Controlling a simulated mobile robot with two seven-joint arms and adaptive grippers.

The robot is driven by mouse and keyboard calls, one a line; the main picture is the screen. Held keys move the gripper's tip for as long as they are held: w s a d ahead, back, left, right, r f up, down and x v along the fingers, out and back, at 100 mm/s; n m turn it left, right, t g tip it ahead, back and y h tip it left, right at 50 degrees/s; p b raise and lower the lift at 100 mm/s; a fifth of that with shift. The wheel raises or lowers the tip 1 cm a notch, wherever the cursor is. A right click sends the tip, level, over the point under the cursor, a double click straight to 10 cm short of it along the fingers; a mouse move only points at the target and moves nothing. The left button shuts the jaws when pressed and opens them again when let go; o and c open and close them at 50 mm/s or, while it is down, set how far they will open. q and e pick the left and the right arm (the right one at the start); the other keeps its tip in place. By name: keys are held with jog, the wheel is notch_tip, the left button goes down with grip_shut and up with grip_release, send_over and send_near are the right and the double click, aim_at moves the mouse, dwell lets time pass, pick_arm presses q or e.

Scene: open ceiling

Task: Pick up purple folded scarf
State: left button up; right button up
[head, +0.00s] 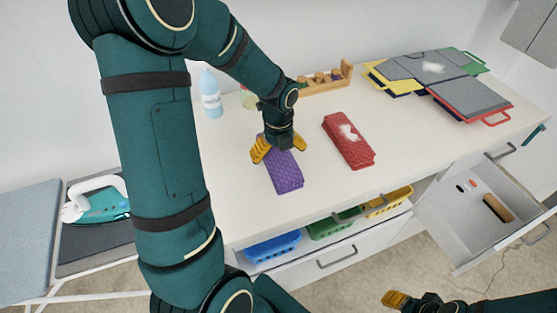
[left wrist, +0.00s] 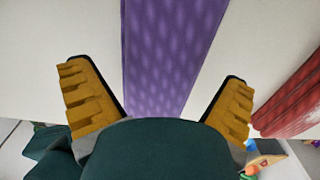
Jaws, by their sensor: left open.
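The purple folded scarf (head: 284,174) lies flat on the white counter in the head view. My left gripper (head: 278,150) is over its far end, with yellow fingers spread to either side. In the left wrist view the scarf (left wrist: 172,50) runs between the two open fingers of the left gripper (left wrist: 158,95), with white counter visible on both sides. I cannot tell whether the fingers touch the counter. My right gripper (head: 396,299) shows only in part at the bottom of the head view, low and away from the counter; its jaw state is unclear.
A red folded cloth (head: 349,142) with a white patch lies right of the scarf. A blue bottle (head: 210,94) and a wooden rack (head: 326,80) stand behind. Grey folding boards (head: 470,97) cover the right end. An open drawer (head: 470,225) juts out at right.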

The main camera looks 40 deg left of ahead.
pick_arm(q)
jog(key=shift+f, duration=0.35)
jog(key=shift+c, duration=0.3)
jog(key=c, duration=1.1)
jog(key=shift+o, duration=0.2)
